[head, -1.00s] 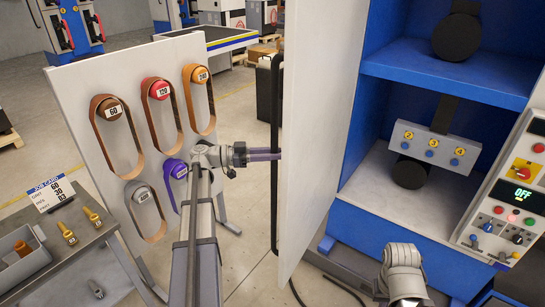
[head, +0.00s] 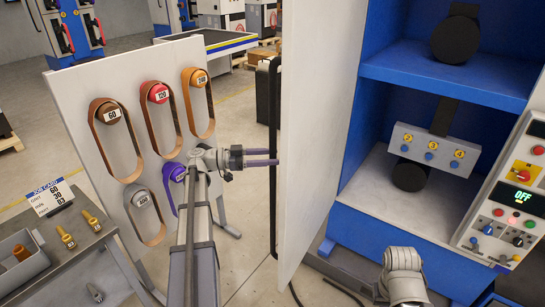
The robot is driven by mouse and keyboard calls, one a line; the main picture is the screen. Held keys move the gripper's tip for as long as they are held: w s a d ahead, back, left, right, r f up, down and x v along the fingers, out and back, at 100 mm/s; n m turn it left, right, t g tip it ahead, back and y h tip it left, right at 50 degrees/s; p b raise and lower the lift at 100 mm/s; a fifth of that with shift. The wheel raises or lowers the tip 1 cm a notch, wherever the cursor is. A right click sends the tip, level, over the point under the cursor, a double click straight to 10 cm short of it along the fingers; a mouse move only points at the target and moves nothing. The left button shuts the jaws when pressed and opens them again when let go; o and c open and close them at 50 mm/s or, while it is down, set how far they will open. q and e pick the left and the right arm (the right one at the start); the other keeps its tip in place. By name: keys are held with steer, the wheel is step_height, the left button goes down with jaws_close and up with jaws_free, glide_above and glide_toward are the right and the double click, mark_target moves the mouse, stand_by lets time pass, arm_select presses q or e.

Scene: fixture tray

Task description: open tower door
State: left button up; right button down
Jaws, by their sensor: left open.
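The tower door (head: 318,120) is a tall pale grey panel standing swung out from the blue tower cabinet (head: 428,70), whose shelves are exposed. A long black bar handle (head: 274,215) runs along the door's left edge. My left gripper (head: 277,157) is open, with its two dark purple fingers pointing right at the handle's mid-height. Its tips overlap the handle in the picture; I cannot tell whether they touch it. Of my right arm only a grey link (head: 403,275) shows at the bottom, and its gripper is out of view.
A panel (head: 85,85) with hanging numbered sanding belts stands left, close behind my left arm. A grey bench (head: 75,262) with a job card (head: 50,197) and a bin (head: 22,258) is at lower left. A control panel (head: 512,200) reading OFF is at right.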

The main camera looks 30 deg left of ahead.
arm_select(q)
steer(key=v, duration=0.6)
steer(key=shift+s+a, duration=0.2)
steer(key=shift+a, duration=0.15)
